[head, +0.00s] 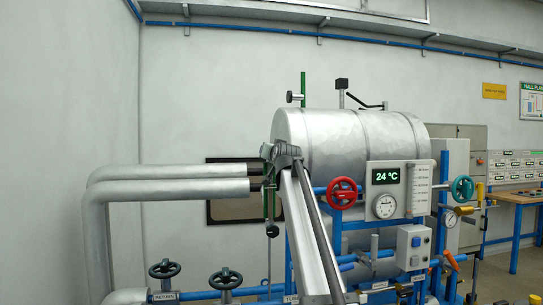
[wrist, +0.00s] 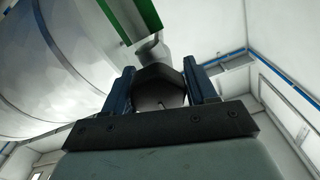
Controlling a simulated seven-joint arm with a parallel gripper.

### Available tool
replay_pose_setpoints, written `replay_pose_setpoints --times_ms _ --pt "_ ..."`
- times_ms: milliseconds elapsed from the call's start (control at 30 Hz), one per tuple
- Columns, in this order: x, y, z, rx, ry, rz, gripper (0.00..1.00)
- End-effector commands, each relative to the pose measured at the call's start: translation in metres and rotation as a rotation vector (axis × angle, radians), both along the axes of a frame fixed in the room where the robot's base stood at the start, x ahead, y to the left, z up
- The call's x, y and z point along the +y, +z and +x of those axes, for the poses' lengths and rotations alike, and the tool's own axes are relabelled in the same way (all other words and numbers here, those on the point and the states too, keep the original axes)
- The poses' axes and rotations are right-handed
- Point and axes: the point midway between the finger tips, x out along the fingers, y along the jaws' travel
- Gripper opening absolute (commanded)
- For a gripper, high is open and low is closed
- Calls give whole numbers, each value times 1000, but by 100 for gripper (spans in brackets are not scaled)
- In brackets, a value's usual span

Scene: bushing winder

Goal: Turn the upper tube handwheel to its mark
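My gripper (head: 268,158) is at the near left end of the silver tank, beside a green upright strip (head: 268,203). In the wrist view, a dark, faceted knob (wrist: 160,88), which looks like the upper tube handwheel, sits between the two blue fingers of my gripper (wrist: 160,80). I see no clear gap on either side of it. A grey stem (wrist: 153,53) and the green strip (wrist: 133,15) lie just beyond. In the head view my gripper hides this handwheel. A dark lower knob (head: 272,231) shows below. I cannot make out a mark.
The silver tank (head: 350,140) is close to the right of my gripper. A red handwheel (head: 342,193), a gauge panel reading 24 °C (head: 386,177) and a teal handwheel (head: 462,189) are further right. Thick silver pipes (head: 170,180) run on the left. Open space lies above the pipes.

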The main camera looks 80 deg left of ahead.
Motion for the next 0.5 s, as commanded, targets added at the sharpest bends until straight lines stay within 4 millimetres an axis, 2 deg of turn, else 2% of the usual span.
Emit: replay_pose_setpoints --times_ms 33,167,500 --pt "0 -1 0 0 1 -2 62" --pt "0 -2 0 -1 1 -4 73" --pt "-3 -4 -1 -1 1 -7 73"
